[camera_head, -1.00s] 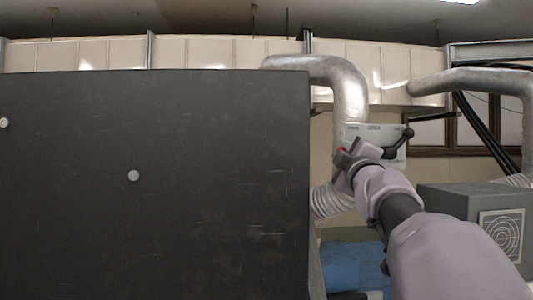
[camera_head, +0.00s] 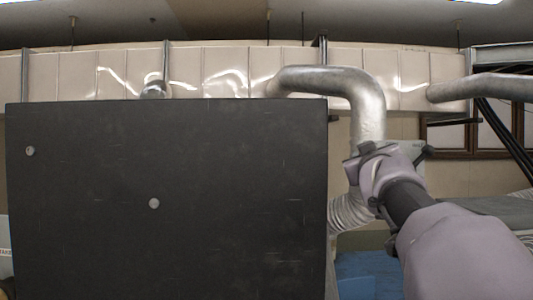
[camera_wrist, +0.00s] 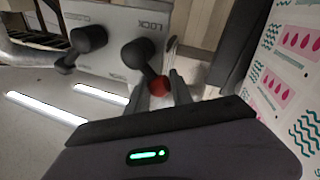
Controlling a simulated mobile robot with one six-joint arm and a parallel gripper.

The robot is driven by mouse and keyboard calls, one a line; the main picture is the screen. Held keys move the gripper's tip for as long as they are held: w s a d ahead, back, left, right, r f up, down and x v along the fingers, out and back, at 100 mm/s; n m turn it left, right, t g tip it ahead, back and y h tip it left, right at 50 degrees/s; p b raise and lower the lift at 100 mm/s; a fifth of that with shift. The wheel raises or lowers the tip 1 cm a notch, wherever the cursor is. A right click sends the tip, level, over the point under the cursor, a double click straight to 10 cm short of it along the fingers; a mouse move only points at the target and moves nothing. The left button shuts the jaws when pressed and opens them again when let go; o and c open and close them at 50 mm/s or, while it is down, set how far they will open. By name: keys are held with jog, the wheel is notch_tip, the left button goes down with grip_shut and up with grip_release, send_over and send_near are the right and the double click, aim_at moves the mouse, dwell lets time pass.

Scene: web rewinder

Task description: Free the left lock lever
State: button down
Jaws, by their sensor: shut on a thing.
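A pale plate (camera_wrist: 118,22) marked LOCK carries two dark levers, and the wrist view shows it upside down. One lever (camera_wrist: 143,58) ends in a red knob (camera_wrist: 159,86). My gripper (camera_wrist: 160,92) has its two fingers on either side of this knob and is shut on it. The other lever (camera_wrist: 88,40) has a black end and stands apart from my fingers. In the head view my gripper (camera_head: 361,153) covers the red knob and most of the plate (camera_head: 412,155). The black lever end (camera_head: 426,152) shows at the plate's right.
A large dark panel (camera_head: 220,200) fills the left and centre of the head view, its right edge close to my gripper. A silver duct (camera_head: 365,105) bends down behind my gripper. A patterned printed web (camera_wrist: 290,75) stands at the right of the wrist view.

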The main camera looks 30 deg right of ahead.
jog(key=shift+d+r+m, duration=0.1)
jog(key=shift+r+m, duration=0.1)
jog(key=shift+m, duration=0.2)
jog(key=c, duration=1.1)
grip_release()
jog(key=shift+c, duration=0.2)
jog(key=shift+f, duration=0.15)
